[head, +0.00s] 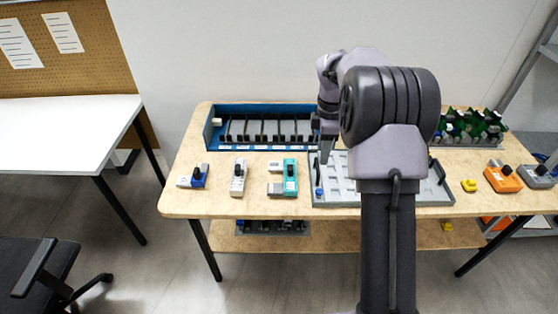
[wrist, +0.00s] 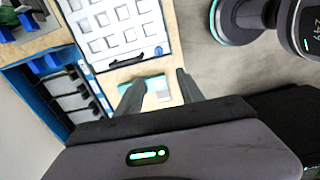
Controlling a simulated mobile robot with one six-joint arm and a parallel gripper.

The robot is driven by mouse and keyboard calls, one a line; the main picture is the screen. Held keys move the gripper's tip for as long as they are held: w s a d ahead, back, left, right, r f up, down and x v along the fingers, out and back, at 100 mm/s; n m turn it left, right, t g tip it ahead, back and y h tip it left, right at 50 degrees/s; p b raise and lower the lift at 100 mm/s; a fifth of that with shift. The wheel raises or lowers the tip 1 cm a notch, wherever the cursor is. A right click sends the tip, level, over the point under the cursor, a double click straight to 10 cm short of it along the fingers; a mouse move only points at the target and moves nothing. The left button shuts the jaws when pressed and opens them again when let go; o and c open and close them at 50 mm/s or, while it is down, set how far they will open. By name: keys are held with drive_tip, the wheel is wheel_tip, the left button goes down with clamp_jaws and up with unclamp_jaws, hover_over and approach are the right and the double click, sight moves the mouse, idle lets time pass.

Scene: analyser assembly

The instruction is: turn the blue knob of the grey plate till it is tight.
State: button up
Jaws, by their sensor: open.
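The grey plate (head: 436,200) lies on the wooden table, partly hidden behind my arm. Its blue knob (head: 319,191) stands at the plate's front left corner. In the wrist view the plate (wrist: 97,22) is at the top, with rows of pale squares, and a small blue spot that looks like the knob (wrist: 159,51) is at its near corner. My gripper (head: 325,157) points down above the plate's left part, behind the knob in the head view. In the wrist view its two fingers (wrist: 158,80) are apart with nothing held. The knob is clear of the fingers.
A blue rack (head: 213,131) with dark slots stands behind. Left of the plate lie a teal module (head: 290,172), a grey one (head: 238,178) and a blue-grey one (head: 193,177). Yellow (head: 469,186), orange (head: 503,179) and grey (head: 536,176) parts lie right. Green boards (head: 480,124) stand back right.

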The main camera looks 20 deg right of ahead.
sight(320, 190)
drive_tip(key=f+b, duration=0.2)
drive_tip(key=f, duration=0.4)
drive_tip(key=f+b, duration=0.3)
drive_tip(key=f, duration=0.3)
drive_tip(key=d+f+b, duration=0.1)
drive_tip(key=f+b, duration=0.1)
drive_tip(key=f, duration=0.4)
drive_tip(key=shift+b, duration=0.35)
clamp_jaws()
